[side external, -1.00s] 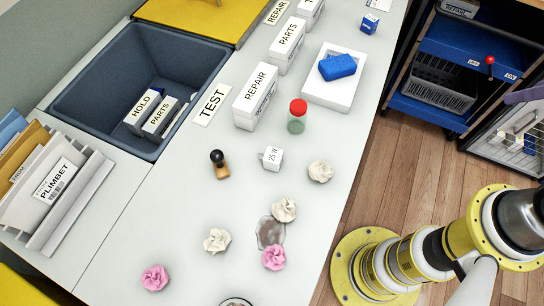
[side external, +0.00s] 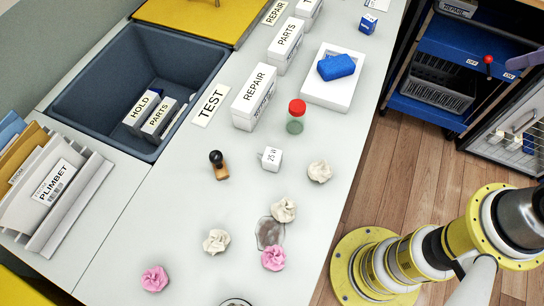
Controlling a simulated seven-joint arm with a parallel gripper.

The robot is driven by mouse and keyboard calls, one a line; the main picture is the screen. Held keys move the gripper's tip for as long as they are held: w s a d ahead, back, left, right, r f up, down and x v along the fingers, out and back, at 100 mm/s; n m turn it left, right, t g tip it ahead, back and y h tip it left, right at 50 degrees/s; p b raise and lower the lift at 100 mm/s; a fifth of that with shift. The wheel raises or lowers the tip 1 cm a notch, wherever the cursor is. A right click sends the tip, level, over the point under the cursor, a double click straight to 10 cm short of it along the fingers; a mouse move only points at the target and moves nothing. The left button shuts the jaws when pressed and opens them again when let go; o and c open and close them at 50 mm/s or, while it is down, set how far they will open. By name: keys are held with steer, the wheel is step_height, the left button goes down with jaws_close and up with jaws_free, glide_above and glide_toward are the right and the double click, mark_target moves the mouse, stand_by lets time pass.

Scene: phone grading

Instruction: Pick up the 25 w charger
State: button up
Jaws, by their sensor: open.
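The 25 W charger (side external: 271,159) is a small white cube with "25 W" printed on its visible face. It stands on the pale worktop, right of a stamp with a black knob and below a red-capped jar in the picture. Nothing touches it. A small blue cube (side external: 367,22) with a white label stands at the far end of the worktop; its print is too small to read. My gripper is outside the picture; only part of my arm shows at the lower right.
The stamp (side external: 217,165) and the red-capped jar (side external: 296,116) stand near the charger. Crumpled white (side external: 320,171) and pink (side external: 274,257) balls lie around a grey patch (side external: 269,232). A white tray (side external: 318,94) holds a blue block. A dark sunken bin (side external: 85,100) lies left.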

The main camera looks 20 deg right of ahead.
steer(key=w+a+r+n+g+y, duration=0.1)
steer(key=w+a+n, duration=0.1)
steer(key=w+a, duration=0.3)
steer(key=w+a+r+n+g, duration=0.1)
steer(key=w+a+r, duration=0.15)
steer(key=w, duration=0.45)
steer(key=n+g+h, duration=0.1)
steer(key=n+g, duration=0.3)
steer(key=n, duration=0.3)
glide_above(272, 155)
step_height(272, 155, down, 24)
step_height(272, 155, down, 12)
steer(key=shift+f, duration=0.25)
jaws_close()
